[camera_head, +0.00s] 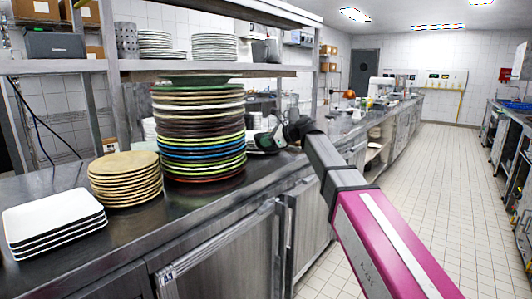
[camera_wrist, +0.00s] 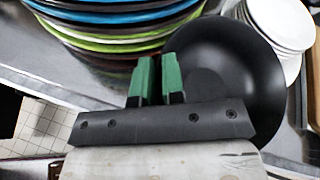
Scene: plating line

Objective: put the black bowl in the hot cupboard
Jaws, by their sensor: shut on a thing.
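The black bowl (camera_wrist: 238,75) is at the right of my gripper in the wrist view, its inside facing the camera. My gripper (camera_wrist: 156,78) has its two green fingers close together on the bowl's near left rim. In the head view my gripper (camera_head: 268,141) is over the counter, just right of the tall plate stack, and the bowl is mostly hidden there. Steel cupboard doors (camera_head: 225,262) are closed under the counter; I cannot tell whether this is the hot cupboard.
The tall stack of coloured plates (camera_head: 200,130) stands close left of my gripper. Tan plates (camera_head: 125,178) and white square plates (camera_head: 54,222) are on the counter (camera_head: 150,225). White plates (camera_wrist: 283,22) lie beside the bowl. A shelf (camera_head: 200,65) hangs above. The aisle floor (camera_head: 440,180) is clear.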

